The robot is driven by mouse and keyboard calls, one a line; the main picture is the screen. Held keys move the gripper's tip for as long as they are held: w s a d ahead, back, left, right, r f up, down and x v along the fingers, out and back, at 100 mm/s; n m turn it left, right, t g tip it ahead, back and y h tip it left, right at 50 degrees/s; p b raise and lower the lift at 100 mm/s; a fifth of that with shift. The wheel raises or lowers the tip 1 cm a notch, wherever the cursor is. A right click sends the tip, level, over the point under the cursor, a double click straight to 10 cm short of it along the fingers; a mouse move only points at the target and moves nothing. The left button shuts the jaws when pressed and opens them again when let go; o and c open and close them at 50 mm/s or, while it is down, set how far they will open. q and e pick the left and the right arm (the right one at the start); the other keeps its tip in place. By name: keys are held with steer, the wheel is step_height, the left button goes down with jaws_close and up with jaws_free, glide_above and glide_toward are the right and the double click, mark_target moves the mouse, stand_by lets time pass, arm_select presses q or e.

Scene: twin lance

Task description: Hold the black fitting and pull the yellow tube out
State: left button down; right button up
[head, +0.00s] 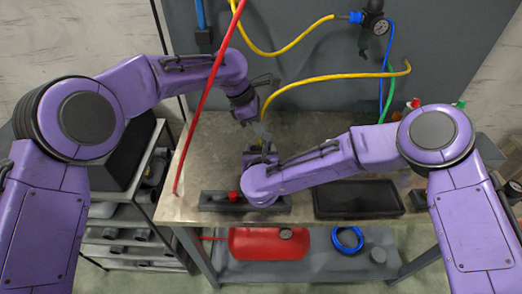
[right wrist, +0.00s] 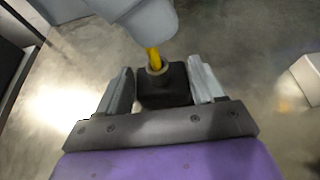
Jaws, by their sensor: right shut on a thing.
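The black fitting (right wrist: 163,88) sits between the two grey fingers of my right gripper (right wrist: 162,72), which is shut on it. The yellow tube (right wrist: 153,57) goes into the collar on top of the fitting. In the head view the yellow tube (head: 335,78) arcs from the right down towards my left gripper (head: 260,128). My left gripper is just above my right gripper (head: 258,157). In the right wrist view a grey part, seemingly of my left gripper, covers the tube above the fitting. Whether its fingers touch the tube is hidden.
A black tray (head: 358,198) lies at the front right, and a dark block with a red knob (head: 233,196) at the front. Bottles stand behind my right arm.

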stand_by(0.3)
arm_select(q)
steer(key=shift+r, duration=3.2)
arm_select(e)
steer(key=o, duration=1.2)
steer(key=shift+c, duration=0.2)
steer(key=v, duration=1.2)
steer(key=shift+r, duration=0.1)
